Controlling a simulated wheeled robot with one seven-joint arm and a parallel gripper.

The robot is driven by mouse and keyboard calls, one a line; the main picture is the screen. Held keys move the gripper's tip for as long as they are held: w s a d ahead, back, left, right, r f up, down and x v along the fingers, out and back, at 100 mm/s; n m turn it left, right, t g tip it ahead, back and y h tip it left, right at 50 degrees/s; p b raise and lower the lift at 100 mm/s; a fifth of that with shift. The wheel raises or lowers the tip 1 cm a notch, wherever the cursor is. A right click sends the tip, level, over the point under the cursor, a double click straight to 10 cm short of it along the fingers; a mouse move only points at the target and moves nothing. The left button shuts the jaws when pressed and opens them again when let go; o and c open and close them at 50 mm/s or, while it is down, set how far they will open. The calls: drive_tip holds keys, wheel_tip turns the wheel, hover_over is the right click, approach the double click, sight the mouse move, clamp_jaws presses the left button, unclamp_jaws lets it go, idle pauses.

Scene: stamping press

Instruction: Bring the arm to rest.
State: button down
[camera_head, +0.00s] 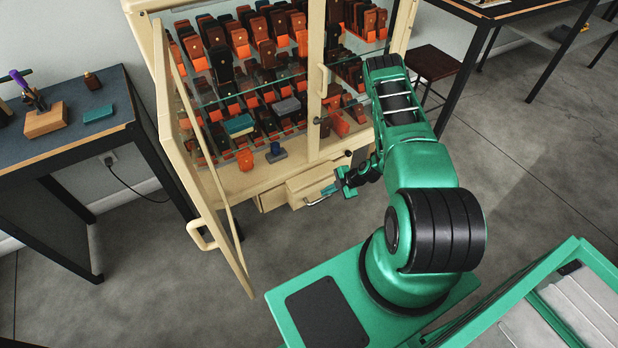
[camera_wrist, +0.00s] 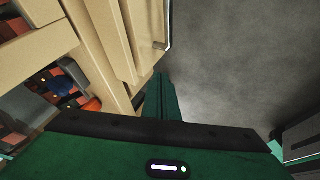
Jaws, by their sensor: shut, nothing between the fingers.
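My green and black arm (camera_head: 412,165) rises from its base and bends over toward the cream cabinet. My gripper (camera_head: 345,183) hangs low in front of the cabinet's drawers. It is shut and holds nothing. In the wrist view the gripper (camera_wrist: 161,98) points along the cabinet front, with grey floor to its right. In the head view it is close to the drawer handle (camera_head: 318,201); whether they touch cannot be told.
The cream cabinet (camera_head: 247,183) holds several rows of orange, brown and black pieces. Its left door (camera_head: 197,165) stands open. A dark table (camera_head: 60,140) is at left, a stool (camera_head: 432,63) behind my arm, a green-edged tray (camera_head: 505,312) at lower right. Floor between is clear.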

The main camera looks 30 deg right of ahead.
drive_tip(key=shift+d+r, duration=0.1)
drive_tip(key=shift+r, duration=0.05)
drive_tip(key=w+d+r+m+g+h, duration=0.1)
drive_tip(key=d+r+m, duration=0.15)
drive_tip(key=r, duration=1.05)
drive_tip(key=w+d+r+m+g+h, duration=0.1)
drive_tip(key=w+d+r+m+g, duration=0.15)
drive_tip(key=r, duration=1.15)
drive_tip(key=s+a+r+m+h, duration=0.1)
drive_tip(key=s+r+m, duration=0.3)
drive_tip(key=r, duration=0.6)
drive_tip(key=s+a+r+m+h, duration=0.1)
drive_tip(key=s+r+m, duration=0.1)
drive_tip(key=s+r, duration=0.55)
drive_tip(key=s+a+r+m+g, duration=0.1)
drive_tip(key=s+a+r+m, duration=0.2)
drive_tip(key=s, duration=0.9)
drive_tip(key=s+a+r+m+g, duration=0.1)
drive_tip(key=s+a+r+m, duration=0.2)
drive_tip(key=s+r+m, duration=0.6)
drive_tip(key=s+r, duration=0.4)
drive_tip(key=r, duration=0.1)
drive_tip(key=shift+a+m+h, duration=0.3)
drive_tip(key=shift+s+d, duration=0.1)
